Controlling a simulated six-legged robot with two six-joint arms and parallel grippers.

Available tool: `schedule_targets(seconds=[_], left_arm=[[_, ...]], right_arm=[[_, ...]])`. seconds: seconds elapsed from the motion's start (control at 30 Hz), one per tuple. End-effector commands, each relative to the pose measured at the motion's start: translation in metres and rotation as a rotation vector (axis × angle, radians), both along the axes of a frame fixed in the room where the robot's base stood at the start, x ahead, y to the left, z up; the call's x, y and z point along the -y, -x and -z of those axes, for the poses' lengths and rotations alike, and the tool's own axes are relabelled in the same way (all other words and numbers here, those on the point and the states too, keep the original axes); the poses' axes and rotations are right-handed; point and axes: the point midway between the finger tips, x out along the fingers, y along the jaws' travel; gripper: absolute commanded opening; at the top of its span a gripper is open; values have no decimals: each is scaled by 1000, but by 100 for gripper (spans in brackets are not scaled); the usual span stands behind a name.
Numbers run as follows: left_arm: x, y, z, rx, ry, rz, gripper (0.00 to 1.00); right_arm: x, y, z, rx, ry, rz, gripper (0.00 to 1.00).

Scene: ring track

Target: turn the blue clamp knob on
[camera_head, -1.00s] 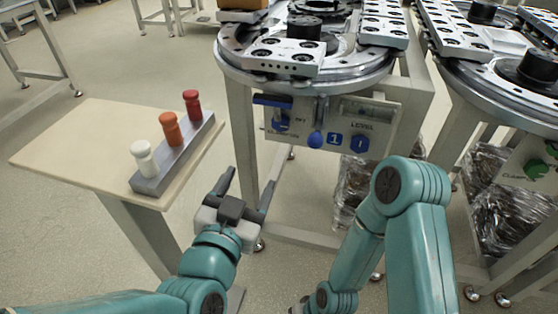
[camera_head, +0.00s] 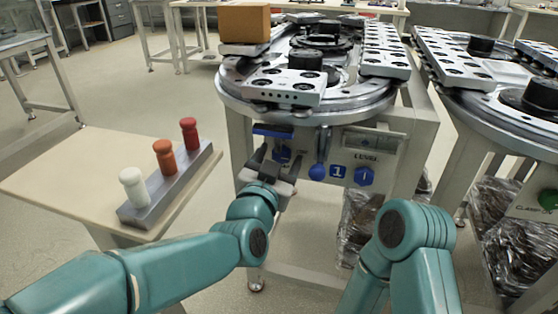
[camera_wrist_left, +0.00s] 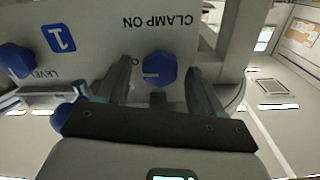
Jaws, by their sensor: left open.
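The blue clamp knob (camera_wrist_left: 159,68) sits on the grey panel below the words CLAMP ON in the left wrist view. In the head view the clamp knob (camera_head: 282,153) is partly hidden by my gripper. My left gripper (camera_head: 279,160) is open and points at the panel. In the left wrist view the fingers of my left gripper (camera_wrist_left: 158,80) stand on either side of the knob, with gaps showing. I cannot tell how deep the fingertips reach. My right arm shows in the head view, but its gripper is out of view.
Beside the clamp knob are a blue ball-ended lever (camera_head: 317,171), a blue "1" plate (camera_head: 338,171) and another blue knob (camera_head: 364,176). The ring track (camera_head: 240,98) lies above. A side table (camera_head: 60,170) with white, orange and red pegs stands at left.

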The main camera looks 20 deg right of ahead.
Motion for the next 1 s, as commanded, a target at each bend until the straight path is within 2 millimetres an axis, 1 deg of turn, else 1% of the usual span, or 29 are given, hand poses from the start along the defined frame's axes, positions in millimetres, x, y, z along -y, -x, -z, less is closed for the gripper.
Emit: schedule_targets(seconds=[0.1,0.33,0.37,0.4,0.47,0.5,0.77,1.0], left_arm=[[3,-4,1,-1,-1,0,67],[3,-4,0,-1,-1,0,67],[3,-4,0,-1,-1,0,57],[3,-4,0,-1,-1,0,44],[3,-4,0,-1,-1,0,25],[3,-4,0,-1,-1,0,12],[3,-4,0,8,-13,0,11],[3,-4,-1,63,-95,-1,11]], right_arm=[[0,-1,1,2,0,1,43],[0,-1,0,2,1,0,43],[0,-1,0,2,1,0,43],[0,-1,0,2,1,0,43],[0,-1,0,2,1,0,43],[0,-1,0,2,1,0,43],[0,0,-1,0,0,0,43],[-1,2,-7,-5,-1,-3,43]])
